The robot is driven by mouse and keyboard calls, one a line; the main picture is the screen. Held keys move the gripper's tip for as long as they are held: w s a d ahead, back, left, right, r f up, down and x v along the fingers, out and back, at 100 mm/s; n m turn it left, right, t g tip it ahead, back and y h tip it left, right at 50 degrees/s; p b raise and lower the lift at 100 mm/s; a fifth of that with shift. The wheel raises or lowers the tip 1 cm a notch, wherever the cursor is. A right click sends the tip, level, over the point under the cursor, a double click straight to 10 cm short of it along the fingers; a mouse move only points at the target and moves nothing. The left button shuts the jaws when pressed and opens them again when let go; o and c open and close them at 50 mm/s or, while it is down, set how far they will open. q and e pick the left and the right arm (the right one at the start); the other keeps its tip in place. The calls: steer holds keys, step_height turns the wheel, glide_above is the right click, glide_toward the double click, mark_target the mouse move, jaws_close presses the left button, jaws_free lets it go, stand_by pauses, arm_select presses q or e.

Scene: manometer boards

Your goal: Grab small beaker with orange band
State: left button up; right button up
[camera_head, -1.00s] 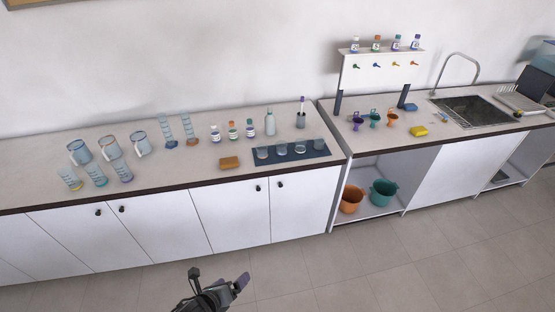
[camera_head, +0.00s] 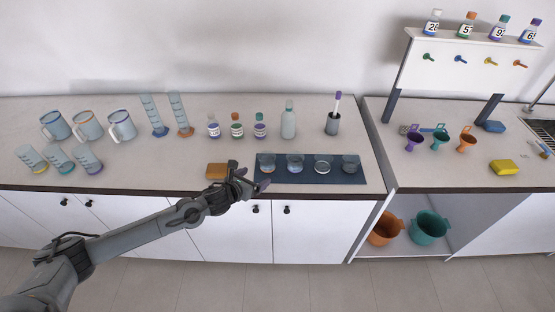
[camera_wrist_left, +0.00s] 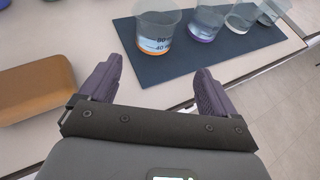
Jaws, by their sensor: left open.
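The small beaker with the orange band (camera_wrist_left: 155,32) is clear, with dark volume marks and an orange ring near its base. My left gripper (camera_head: 250,178) is open and empty at the counter's front edge, just short of the beaker. In the left wrist view, the beaker is beyond and between the spread fingers (camera_wrist_left: 158,75), apart from them. My right gripper is not in view.
Other small beakers (camera_head: 295,163) stand in a row to the right on the mat. An orange-brown sponge (camera_head: 216,171) lies left of the gripper. Small bottles (camera_head: 237,127) stand behind. Mugs (camera_head: 88,125) and graduated cylinders (camera_head: 178,116) stand further left.

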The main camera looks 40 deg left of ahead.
arm_select(q)
steer(key=shift+s+a+f+b, duration=0.1)
steer(key=shift+s+a+b, duration=0.1)
steer(key=shift+a+b, duration=0.35)
steer(key=shift+w+d+t+b, duration=0.1)
steer(key=shift+w+t+b, duration=0.2)
steer(key=shift+w+b, duration=0.05)
glide_toward(272, 158)
steer(key=shift+w+d+f, duration=0.1)
steer(key=shift+w+f, duration=0.05)
steer(key=shift+f, duration=0.3)
steer(key=shift+w+f, duration=0.2)
steer(key=shift+f, duration=0.3)
steer(key=shift+r+b+x, duration=0.15)
steer(key=shift+b+x, duration=0.15)
steer(key=shift+x, duration=1.3)
steer(key=shift+r+b+x, duration=0.15)
steer(key=shift+b+x, duration=0.1)
steer(key=shift+x, duration=1.35)
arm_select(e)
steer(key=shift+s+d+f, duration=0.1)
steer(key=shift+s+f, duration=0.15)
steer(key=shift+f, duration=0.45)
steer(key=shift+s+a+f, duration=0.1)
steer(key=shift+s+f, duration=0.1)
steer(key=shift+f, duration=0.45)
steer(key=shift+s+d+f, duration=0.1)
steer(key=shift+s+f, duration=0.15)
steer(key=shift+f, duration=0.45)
